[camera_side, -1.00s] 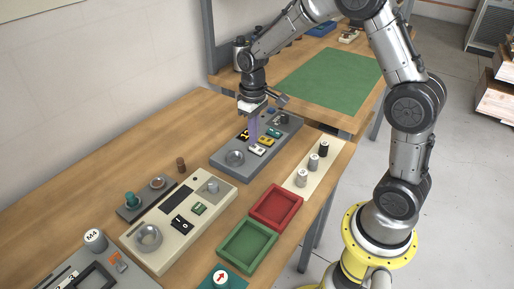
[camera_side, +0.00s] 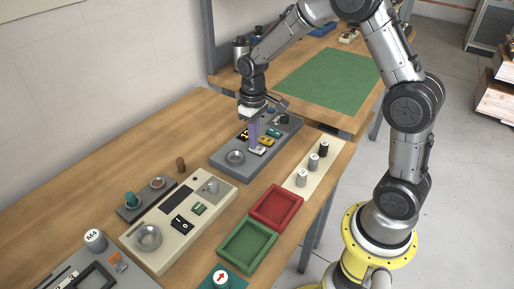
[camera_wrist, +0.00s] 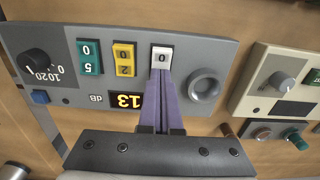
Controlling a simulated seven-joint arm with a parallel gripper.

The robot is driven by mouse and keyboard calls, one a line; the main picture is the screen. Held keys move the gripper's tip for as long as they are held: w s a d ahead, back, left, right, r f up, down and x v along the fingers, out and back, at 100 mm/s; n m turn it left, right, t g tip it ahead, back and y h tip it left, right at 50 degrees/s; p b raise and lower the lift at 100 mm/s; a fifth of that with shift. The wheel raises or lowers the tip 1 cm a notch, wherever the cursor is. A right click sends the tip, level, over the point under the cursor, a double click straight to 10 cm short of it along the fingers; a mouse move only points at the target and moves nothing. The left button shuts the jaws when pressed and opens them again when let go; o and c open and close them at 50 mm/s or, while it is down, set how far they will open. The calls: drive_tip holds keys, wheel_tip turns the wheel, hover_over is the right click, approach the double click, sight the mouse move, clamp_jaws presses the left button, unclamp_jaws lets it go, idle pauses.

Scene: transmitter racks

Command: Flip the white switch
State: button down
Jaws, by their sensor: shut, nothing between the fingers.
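The white switch (camera_wrist: 161,57) is a small rocker marked 0 on a grey panel (camera_wrist: 205,60). It shows in the wrist view, at the right end of a row with a yellow switch (camera_wrist: 124,58) and a green switch (camera_wrist: 89,57). In the side view the white switch (camera_side: 257,151) sits just below the fingertips. My gripper (camera_wrist: 162,73) is shut and empty, its purple fingers together. Its tips lie at the lower edge of the white switch in the wrist view; whether they touch it I cannot tell. My gripper (camera_side: 252,148) points downward in the side view.
A cream panel (camera_side: 164,243), a red tray (camera_side: 258,211) and a green tray (camera_side: 231,264) lie nearer the camera.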

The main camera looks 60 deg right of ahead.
drive_tip(key=shift+r, duration=0.1)
wheel_tip(320, 180, up, 7)
idle(0.8)
wheel_tip(320, 180, up, 6)
drive_tip(key=t, duration=0.2)
hover_over(254, 154)
drive_tip(key=s+a+r+t, duration=0.2)
drive_tip(key=s+r, duration=0.4)
drive_tip(key=s, duration=0.2)
drive_tip(key=s+a+f+t, duration=0.1)
drive_tip(key=s+a+f, duration=0.1)
drive_tip(key=s, duration=1.1)
drive_tip(key=shift+s+f+t, duration=0.2)
drive_tip(key=shift+f+t, duration=0.1)
drive_tip(key=shift+f, duration=0.35)
